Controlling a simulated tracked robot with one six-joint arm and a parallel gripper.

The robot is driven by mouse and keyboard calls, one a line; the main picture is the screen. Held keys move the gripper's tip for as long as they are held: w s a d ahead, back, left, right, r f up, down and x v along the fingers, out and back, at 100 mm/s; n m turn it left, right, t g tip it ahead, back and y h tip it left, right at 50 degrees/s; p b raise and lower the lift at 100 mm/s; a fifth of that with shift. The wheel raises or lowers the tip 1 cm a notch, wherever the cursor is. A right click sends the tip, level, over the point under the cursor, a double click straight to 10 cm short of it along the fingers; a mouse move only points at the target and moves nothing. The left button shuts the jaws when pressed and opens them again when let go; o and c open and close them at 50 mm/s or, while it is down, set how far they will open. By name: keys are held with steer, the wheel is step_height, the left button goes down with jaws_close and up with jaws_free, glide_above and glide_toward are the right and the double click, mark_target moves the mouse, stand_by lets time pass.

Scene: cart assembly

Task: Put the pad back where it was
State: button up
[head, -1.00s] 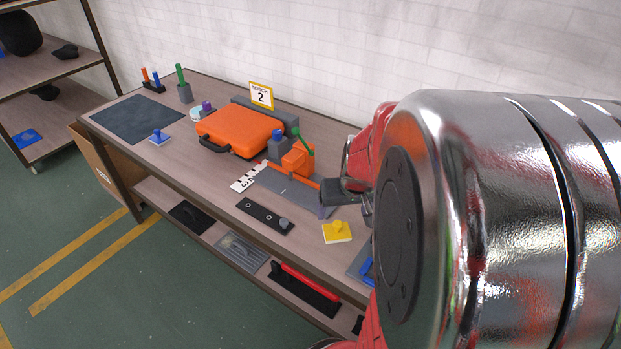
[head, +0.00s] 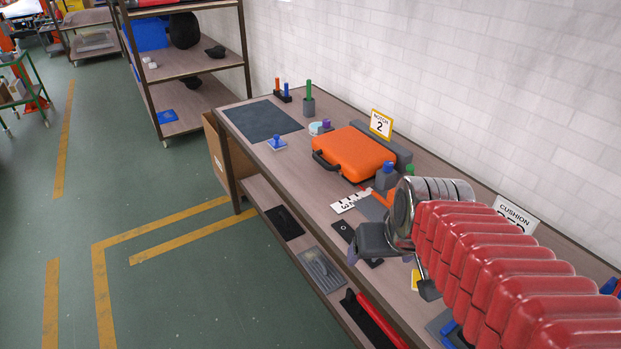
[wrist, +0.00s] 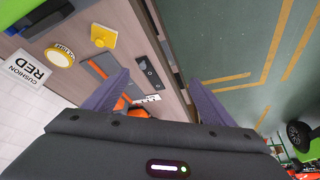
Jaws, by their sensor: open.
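A small yellow pad with a knob (wrist: 103,36) lies on the bench in the wrist view; in the head view only a sliver of it (head: 415,281) shows behind my arm. A small blue pad with a knob (head: 277,143) lies on the bench near the large dark mat (head: 262,121). I cannot tell which pad the task means. My gripper (wrist: 158,78) is open, its two purple fingers apart with nothing between them. It is above the bench's front edge, apart from both pads.
An orange case (head: 355,152) and a "2" sign (head: 381,124) stand on the bench. A black plate (wrist: 149,73) lies near the front edge. A "CUSHION RED" sign (wrist: 27,69) stands by the wall.

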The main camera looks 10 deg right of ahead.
steer(key=s+a+r+n, duration=0.2)
steer(key=s+a+r, duration=0.1)
steer(key=s+a, duration=0.2)
steer(key=shift+a+r+y, duration=0.2)
steer(key=shift+a+y, duration=0.2)
steer(key=shift+a, duration=0.75)
steer(key=shift+s, duration=0.1)
steer(key=shift+c, duration=0.3)
